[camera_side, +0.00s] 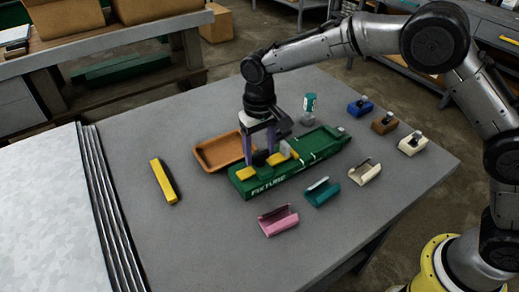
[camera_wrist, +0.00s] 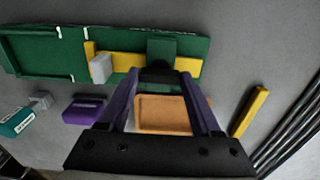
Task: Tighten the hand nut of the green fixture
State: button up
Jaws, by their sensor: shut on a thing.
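The green fixture (camera_side: 262,188) lies on the grey table, with yellow pieces and a light grey block (camera_side: 285,148) on it; its lettered side faces the side camera. It also spans the top of the wrist view (camera_wrist: 35,55). The dark hand nut (camera_side: 260,158) is on the fixture between the yellow pieces, partly hidden by my fingers. My gripper (camera_side: 261,150) points down over the fixture, its purple fingers shut on the hand nut. In the wrist view the fingertips (camera_wrist: 160,76) meet a dark part beside a green block; their exact contact is hard to see.
An orange tray (camera_side: 204,164) lies behind the fixture. A yellow bar (camera_side: 163,181) lies left. Pink (camera_side: 278,221), teal (camera_side: 321,192) and cream (camera_side: 365,173) pieces lie in front. Several small blocks stand right. The wrist view shows a purple block (camera_wrist: 83,111).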

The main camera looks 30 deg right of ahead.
aim_at(260, 153)
jog(key=shift+r, duration=0.1)
jog(key=o, duration=1.4)
notch_tip(260, 153, up, 14)
jog(key=shift+f, duration=0.1)
